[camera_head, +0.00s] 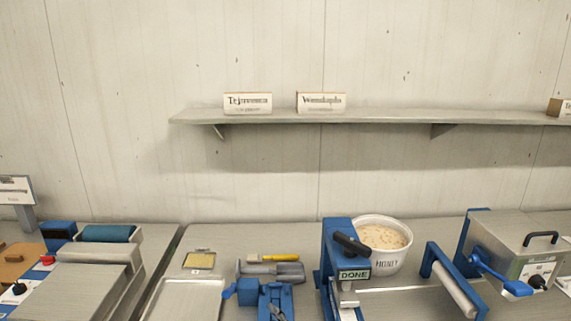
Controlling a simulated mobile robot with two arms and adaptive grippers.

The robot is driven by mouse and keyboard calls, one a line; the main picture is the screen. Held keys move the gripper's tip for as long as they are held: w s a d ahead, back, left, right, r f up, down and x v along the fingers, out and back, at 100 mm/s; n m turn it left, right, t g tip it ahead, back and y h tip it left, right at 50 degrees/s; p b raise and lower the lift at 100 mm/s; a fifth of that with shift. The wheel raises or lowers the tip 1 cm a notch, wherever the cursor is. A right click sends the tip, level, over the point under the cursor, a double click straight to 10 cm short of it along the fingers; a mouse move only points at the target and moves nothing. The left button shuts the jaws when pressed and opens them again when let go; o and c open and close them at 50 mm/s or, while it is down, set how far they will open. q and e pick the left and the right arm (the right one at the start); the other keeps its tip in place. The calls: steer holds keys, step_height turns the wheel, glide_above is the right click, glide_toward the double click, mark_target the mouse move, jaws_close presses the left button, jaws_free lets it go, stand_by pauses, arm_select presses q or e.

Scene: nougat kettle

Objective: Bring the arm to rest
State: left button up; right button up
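Neither of my grippers can be made out in the head view, and no arm of mine is clearly seen. A white tub (384,245) with a pale, speckled filling stands on the bench.
A metal tray (184,299), a small plate (199,260), a yellow-handled tool (280,258) and a blue fixture (275,297) lie left of centre. A blue roller frame (453,285) and metal box machine (517,254) stand right. A wall shelf (390,117) hangs behind.

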steer(key=s+d+f+m+g+h, duration=0.2)
steer(key=s+d+f+m+h, duration=0.1)
steer(key=s+d+f, duration=0.3)
steer(key=s+d+f+m+g+h, duration=0.25)
steer(key=s+d+f, duration=0.2)
steer(key=d, duration=0.35)
steer(key=s+d+f+m+g+h, duration=0.1)
steer(key=s+d+f+m+g, duration=0.15)
steer(key=s+d, duration=0.45)
steer(key=s+d+f+m+g, duration=0.2)
steer(key=s+d+g, duration=0.15)
steer(key=s, duration=0.75)
step_height(320, 180, down, 30)
steer(key=s+g+b, duration=0.2)
steer(key=g+b, duration=0.1)
steer(key=s+d+f+b, duration=0.2)
steer(key=s+d+f, duration=0.1)
steer(key=s+f, duration=1.3)
step_height(320, 180, down, 2)
steer(key=shift+s+f+n+g+b, duration=0.1)
steer(key=shift+s+n+g+b, duration=0.05)
steer(key=shift+n+g+b, duration=0.2)
